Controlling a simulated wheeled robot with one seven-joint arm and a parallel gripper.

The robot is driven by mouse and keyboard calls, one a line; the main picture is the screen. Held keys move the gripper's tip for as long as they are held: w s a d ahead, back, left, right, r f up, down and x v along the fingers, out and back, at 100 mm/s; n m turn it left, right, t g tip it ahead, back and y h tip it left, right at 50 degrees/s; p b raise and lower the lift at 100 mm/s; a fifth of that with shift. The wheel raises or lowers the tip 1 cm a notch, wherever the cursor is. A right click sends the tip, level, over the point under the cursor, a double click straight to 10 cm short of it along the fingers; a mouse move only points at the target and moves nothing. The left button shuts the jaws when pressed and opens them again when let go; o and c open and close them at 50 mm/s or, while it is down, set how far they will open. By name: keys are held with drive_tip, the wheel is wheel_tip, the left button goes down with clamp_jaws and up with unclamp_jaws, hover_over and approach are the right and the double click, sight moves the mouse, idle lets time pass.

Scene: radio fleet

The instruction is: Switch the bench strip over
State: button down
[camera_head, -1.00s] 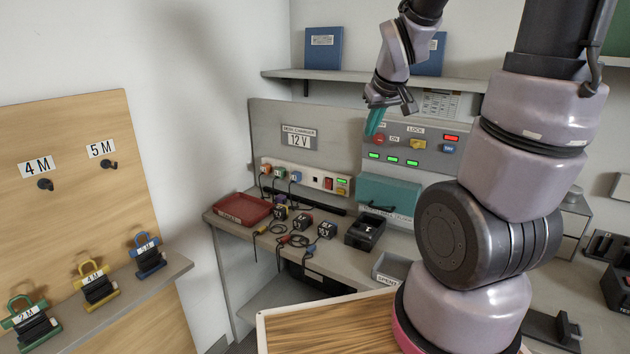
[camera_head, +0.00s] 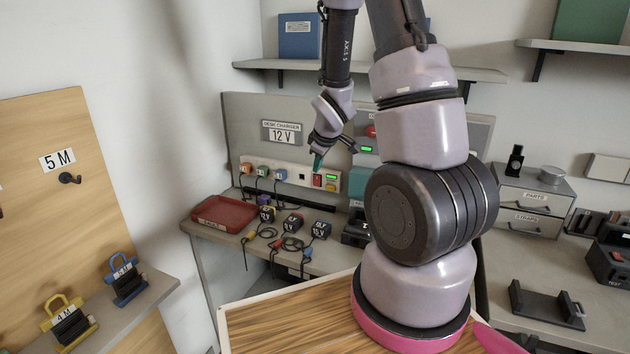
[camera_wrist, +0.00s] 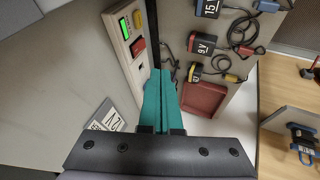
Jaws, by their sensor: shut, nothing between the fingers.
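The pale bench strip (camera_head: 302,176) is fixed along the lower edge of the grey back panel. Orange, green and blue plugs (camera_head: 281,174) sit in its left part. Its right end has a red rocker switch (camera_head: 318,181), a lit green lamp (camera_head: 331,178) and a yellow button (camera_head: 330,188). In the wrist view I see the red switch (camera_wrist: 138,47), green lamp (camera_wrist: 125,27) and yellow button (camera_wrist: 138,18). My gripper (camera_head: 318,163), with teal fingers, is shut and empty, pointing down close to the switch. It also shows in the wrist view (camera_wrist: 160,75). Contact cannot be told.
Below the strip are a red tray (camera_head: 224,213) and several labelled adapters with cables (camera_head: 292,223). A sign reading 12 V (camera_head: 282,132) is above the strip. My arm hides much of the lock panel at right. A wooden board with a shelf (camera_head: 100,330) stands at left.

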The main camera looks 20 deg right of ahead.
approach(316, 186)
wheel_tip(316, 186, down, 3)
drive_tip(key=a, duration=0.3)
drive_tip(key=w+d, duration=0.1)
drive_tip(key=w+d+f, duration=0.1)
drive_tip(key=shift+w+d+f, duration=0.1)
drive_tip(key=shift+d+f, duration=0.2)
drive_tip(key=shift+w+d+f, duration=0.1)
drive_tip(key=shift+w+d, duration=0.15)
drive_tip(key=shift+w, duration=0.1)
drive_tip(key=shift+w+d+f, duration=0.15)
drive_tip(key=shift+d+f, duration=0.05)
drive_tip(key=shift+r, duration=0.15)
